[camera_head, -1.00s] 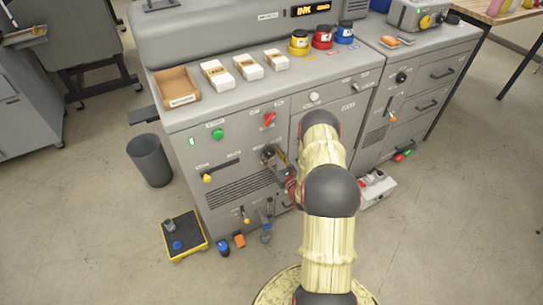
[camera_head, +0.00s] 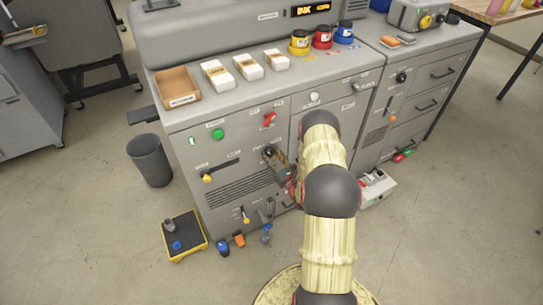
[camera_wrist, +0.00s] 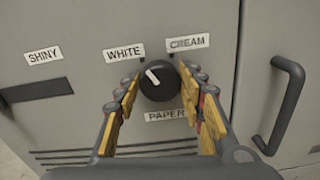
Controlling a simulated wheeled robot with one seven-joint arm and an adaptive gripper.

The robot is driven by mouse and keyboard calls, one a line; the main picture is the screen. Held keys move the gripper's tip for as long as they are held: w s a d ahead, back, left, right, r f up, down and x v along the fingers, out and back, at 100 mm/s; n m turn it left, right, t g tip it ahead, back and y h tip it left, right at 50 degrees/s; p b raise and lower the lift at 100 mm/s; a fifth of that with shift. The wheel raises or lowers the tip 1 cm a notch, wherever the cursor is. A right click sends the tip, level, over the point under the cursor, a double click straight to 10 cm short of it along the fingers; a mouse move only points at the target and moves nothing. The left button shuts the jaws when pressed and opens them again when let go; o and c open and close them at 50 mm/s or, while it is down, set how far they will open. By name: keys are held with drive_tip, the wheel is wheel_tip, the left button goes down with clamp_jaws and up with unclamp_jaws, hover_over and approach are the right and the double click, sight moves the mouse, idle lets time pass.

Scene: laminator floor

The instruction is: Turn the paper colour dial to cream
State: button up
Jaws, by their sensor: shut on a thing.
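The paper colour dial (camera_wrist: 158,90) is a round black knob with a white pointer line, above the PAPER label (camera_wrist: 166,116) in the wrist view. The line points up and left, towards the WHITE label (camera_wrist: 124,53). The CREAM label (camera_wrist: 188,42) is up and right of the dial. My gripper (camera_wrist: 160,76) has one yellow-and-grey finger on each side of the dial and is shut on it. In the head view my gripper (camera_head: 277,163) reaches the cabinet front at the dial (camera_head: 268,152), partly hiding it.
A vertical door handle (camera_wrist: 282,105) stands out right of my gripper. A SHINY label (camera_wrist: 43,54) and a dark slot (camera_wrist: 36,91) are to the left. In the head view, a red switch (camera_head: 269,119) sits above the dial and a yellow-tipped lever (camera_head: 246,217) below. A bin (camera_head: 150,160) stands left.

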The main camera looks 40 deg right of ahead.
drive_tip(key=m, duration=0.6)
drive_tip(key=shift+d, duration=0.2)
drive_tip(key=m, duration=0.6)
drive_tip(key=shift+f+m, duration=0.15)
drive_tip(key=shift+m, duration=0.15)
drive_tip(key=shift+d, duration=0.1)
drive_tip(key=o, duration=1.1)
drive_tip(key=shift+o, duration=0.2)
drive_tip(key=v, duration=1.2)
